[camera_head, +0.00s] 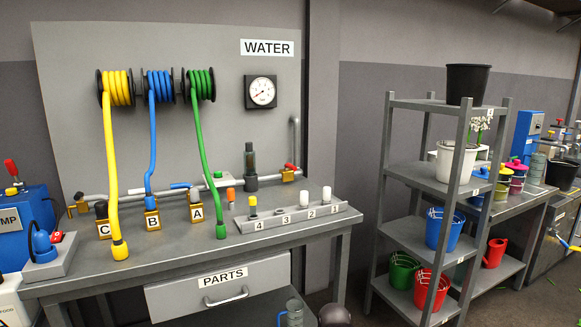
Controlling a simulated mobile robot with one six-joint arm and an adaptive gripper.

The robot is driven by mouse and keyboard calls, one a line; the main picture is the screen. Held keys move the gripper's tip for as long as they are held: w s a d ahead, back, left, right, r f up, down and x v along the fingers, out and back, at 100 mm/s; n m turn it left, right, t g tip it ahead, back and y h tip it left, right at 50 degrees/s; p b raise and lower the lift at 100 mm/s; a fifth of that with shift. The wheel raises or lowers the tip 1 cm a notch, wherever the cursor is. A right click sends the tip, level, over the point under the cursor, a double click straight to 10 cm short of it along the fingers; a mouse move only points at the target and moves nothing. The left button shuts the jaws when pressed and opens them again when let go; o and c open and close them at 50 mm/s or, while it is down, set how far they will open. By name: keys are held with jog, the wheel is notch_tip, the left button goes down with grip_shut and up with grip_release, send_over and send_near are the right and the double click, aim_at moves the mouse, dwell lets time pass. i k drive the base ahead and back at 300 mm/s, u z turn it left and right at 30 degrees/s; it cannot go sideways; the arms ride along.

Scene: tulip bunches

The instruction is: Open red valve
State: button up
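A small red valve handle (290,167) sits on a brass fitting (288,176) at the right end of the grey pipe, at the back of the workbench (180,257). Its exact angle is too small to tell. Another red handle (11,167) stands on top of the blue pump (22,222) at the far left. A blue handle (181,186) and a green handle (219,175) show along the same pipe. My gripper is not in view, and nothing visible touches the red valve.
Yellow (112,180), blue (152,130) and green (203,160) hoses hang from wall reels down to the bench. A numbered rack (292,222) stands in front of the red valve. A pressure gauge (261,92) is above. A grey shelf (430,174) with pots and buckets stands right.

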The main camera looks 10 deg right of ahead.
aim_at(288, 165)
jog(key=z, duration=0.05)
jog(key=i, duration=1)
jog(key=u, duration=0.05)
